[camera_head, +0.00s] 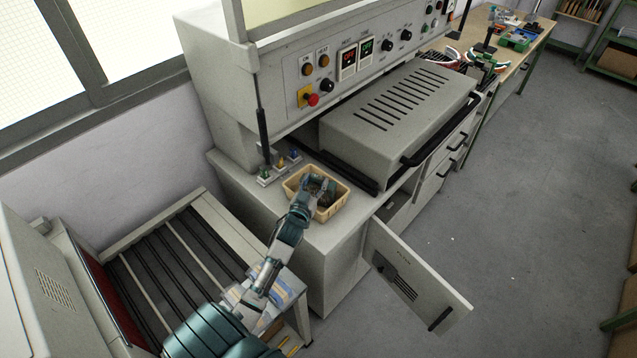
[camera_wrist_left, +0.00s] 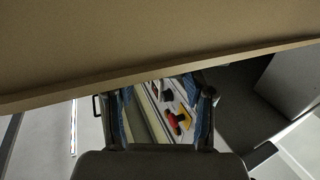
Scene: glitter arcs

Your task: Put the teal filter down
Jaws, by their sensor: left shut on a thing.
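My left gripper (camera_head: 318,187) reaches down into a tan basket (camera_head: 334,211) on the counter corner. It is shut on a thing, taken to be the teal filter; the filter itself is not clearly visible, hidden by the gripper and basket. In the left wrist view the two fingers (camera_wrist_left: 165,112) stand apart with blue inner faces. The control panel's red and yellow button (camera_wrist_left: 175,122) shows between them. A broad tan surface (camera_wrist_left: 150,45) fills the top of that view. My right gripper is in neither view.
A small rack with coloured pieces (camera_head: 278,169) stands left of the basket. A grey slotted housing with a black handle (camera_head: 398,122) is behind right. A cabinet door (camera_head: 415,280) hangs open below the counter. A roller conveyor (camera_head: 175,262) lies at left.

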